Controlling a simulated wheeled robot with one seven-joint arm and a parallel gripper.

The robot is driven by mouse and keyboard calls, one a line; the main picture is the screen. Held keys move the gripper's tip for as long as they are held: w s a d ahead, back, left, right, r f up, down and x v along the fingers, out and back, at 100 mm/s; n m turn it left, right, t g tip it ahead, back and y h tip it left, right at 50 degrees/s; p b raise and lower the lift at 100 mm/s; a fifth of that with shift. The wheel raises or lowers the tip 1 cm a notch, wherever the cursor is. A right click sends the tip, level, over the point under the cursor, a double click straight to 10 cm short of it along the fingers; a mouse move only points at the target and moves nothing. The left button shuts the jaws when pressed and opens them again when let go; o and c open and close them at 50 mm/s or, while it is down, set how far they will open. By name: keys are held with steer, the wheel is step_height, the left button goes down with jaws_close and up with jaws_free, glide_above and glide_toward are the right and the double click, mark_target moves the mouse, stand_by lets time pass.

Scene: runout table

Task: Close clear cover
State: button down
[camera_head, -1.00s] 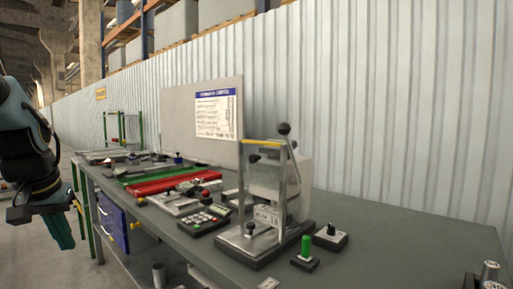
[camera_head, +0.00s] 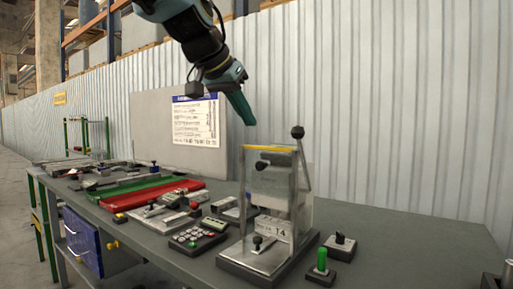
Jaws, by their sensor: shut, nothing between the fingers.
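The clear cover (camera_head: 304,196) is a see-through upright panel on the right side of a small press-like fixture (camera_head: 238,262). The fixture has a dark base, a metal frame with a yellow top bar (camera_head: 270,149) and a lever with a black ball knob (camera_head: 298,132). How far the cover stands open is hard to tell. My gripper (camera_head: 248,122) is shut and empty. It points down in the air, above and left of the fixture's top in the picture, apart from it.
A green button box (camera_head: 321,268) and a black-knob switch box (camera_head: 340,246) sit right of the fixture. A keypad (camera_head: 196,238), red tray (camera_head: 155,196) and green strip (camera_head: 122,187) lie left. A notice board (camera_head: 150,128) stands behind. The grey tabletop (camera_head: 420,240) is clear at right.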

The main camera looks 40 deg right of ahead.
mark_target(266, 148)
steer(key=p+x, duration=0.1)
steer(key=x, duration=0.4)
steer(key=shift+w+d+f, duration=0.1)
steer(key=shift+d+f, duration=0.05)
steer(key=shift+d, duration=0.05)
step_height(266, 148, down, 4)
steer(key=shift+f, duration=0.1)
steer(key=shift+a, duration=0.1)
step_height(266, 148, down, 13)
steer(key=b, duration=1.2)
steer(key=shift+f, duration=0.25)
steer(key=shift+f, duration=0.1)
